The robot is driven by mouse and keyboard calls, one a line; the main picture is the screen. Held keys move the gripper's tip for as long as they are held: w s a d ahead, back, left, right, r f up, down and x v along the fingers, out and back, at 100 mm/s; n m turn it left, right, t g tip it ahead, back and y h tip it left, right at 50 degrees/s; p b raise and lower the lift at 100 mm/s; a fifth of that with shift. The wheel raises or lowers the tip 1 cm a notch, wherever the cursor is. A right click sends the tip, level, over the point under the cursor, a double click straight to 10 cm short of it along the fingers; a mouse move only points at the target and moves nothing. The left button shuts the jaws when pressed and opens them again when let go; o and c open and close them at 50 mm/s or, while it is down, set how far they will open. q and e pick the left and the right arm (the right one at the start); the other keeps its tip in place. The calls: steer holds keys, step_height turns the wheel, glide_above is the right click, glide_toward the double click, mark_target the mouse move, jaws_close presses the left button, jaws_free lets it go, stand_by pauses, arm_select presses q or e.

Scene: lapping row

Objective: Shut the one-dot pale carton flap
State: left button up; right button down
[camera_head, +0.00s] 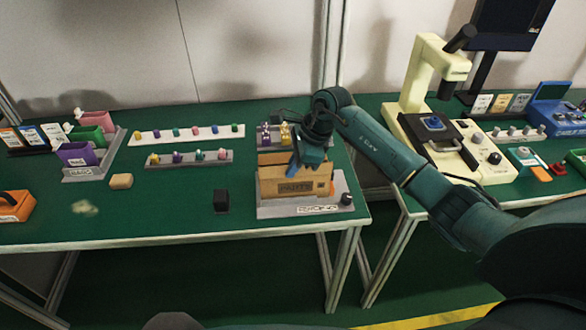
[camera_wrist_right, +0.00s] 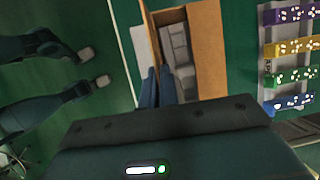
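The brown carton (camera_head: 285,184) stands on a grey base plate (camera_head: 275,209) near the table's right end. In the right wrist view its top is open, with grey contents (camera_wrist_right: 180,52) inside. A wide brown panel (camera_wrist_right: 208,45) along its far side looks like the raised flap. I cannot make out a dot mark. My right gripper (camera_head: 311,165) is over the carton's right part in the head view. In the wrist view its fingers (camera_wrist_right: 157,88) are together, empty, at the carton's near edge; I cannot tell whether they touch it. My left gripper is not in view.
Coloured racks (camera_wrist_right: 290,47) stand behind the carton. A black block (camera_head: 221,201) and a tan block (camera_head: 121,181) lie to its left, with bare table between. A black knob (camera_head: 347,199) is on the base plate. A cream machine (camera_head: 418,85) stands at right.

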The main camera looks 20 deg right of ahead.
steer(key=shift+w+d+f+g+y+b, duration=0.15)
steer(key=shift+w+g+y+b, duration=0.2)
steer(key=shift+g+b, duration=0.25)
steer(key=g+b, duration=0.1)
steer(key=b, duration=0.1)
steer(key=w+m+g+b, duration=0.1)
steer(key=g+b, duration=0.1)
steer(key=b, duration=0.1)
steer(key=shift+f+y, duration=0.1)
steer(key=shift+y, duration=0.25)
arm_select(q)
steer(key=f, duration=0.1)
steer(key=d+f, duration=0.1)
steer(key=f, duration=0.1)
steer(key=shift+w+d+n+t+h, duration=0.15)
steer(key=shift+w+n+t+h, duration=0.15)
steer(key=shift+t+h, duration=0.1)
arm_select(e)
steer(key=shift+g, duration=0.3)
arm_select(q)
steer(key=shift+b, duration=0.3)
arm_select(e)
steer(key=c, duration=2.1)
jaws_free()
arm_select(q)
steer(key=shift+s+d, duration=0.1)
arm_select(e)
steer(key=o, duration=0.5)
steer(key=shift+c, duration=0.2)
steer(key=shift+d, duration=0.1)
